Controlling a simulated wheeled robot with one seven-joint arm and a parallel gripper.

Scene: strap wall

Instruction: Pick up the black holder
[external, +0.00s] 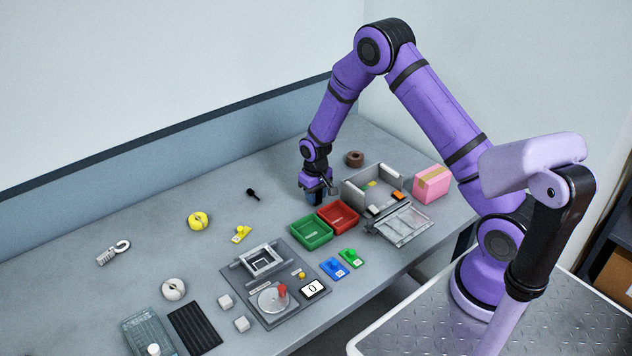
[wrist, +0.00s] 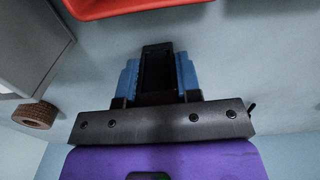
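In the wrist view a black holder (wrist: 157,70), a narrow block with a recessed face, sits between the blue fingers of my gripper (wrist: 158,80). Both fingers appear to press against its sides. In the external view my gripper (external: 314,197) points down at or just above the table, left of the grey open box and behind the red bin. The holder is not clear there, hidden by the fingers. I cannot tell whether it touches the table.
A red bin (external: 339,217) and a green bin (external: 310,232) stand close in front of my gripper. A grey open box (external: 388,189) is to its right, with a brown tape roll (external: 355,158) behind. A small black object (external: 253,194) lies left; the table between is clear.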

